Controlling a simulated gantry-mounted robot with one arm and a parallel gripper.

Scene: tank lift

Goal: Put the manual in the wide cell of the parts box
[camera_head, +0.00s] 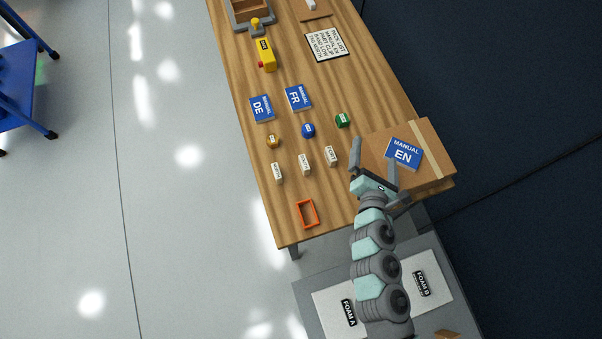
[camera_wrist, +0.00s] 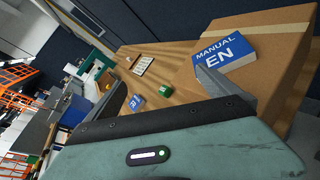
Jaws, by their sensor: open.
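The blue MANUAL EN (camera_head: 403,153) lies flat on top of a closed cardboard box (camera_head: 436,143) at the right edge of the table. It also shows in the wrist view (camera_wrist: 224,50). My gripper (camera_head: 376,163) is open and empty at the box's left side, just left of the manual. In the wrist view one grey finger (camera_wrist: 222,86) overlaps the manual's lower edge; I cannot tell whether they touch. A brown open box in a grey frame (camera_head: 237,22) is cut off at the top of the head view. I cannot tell whether it is the parts box, and no wide cell is clear.
Manuals DE (camera_head: 262,108) and FR (camera_head: 298,97) lie on the table (camera_head: 345,88). Several small labelled parts and an orange frame (camera_head: 308,214) lie nearer. A pick list (camera_head: 327,44) and yellow device (camera_head: 266,55) lie farther back. Foam panels (camera_head: 335,308) are below the table's near end.

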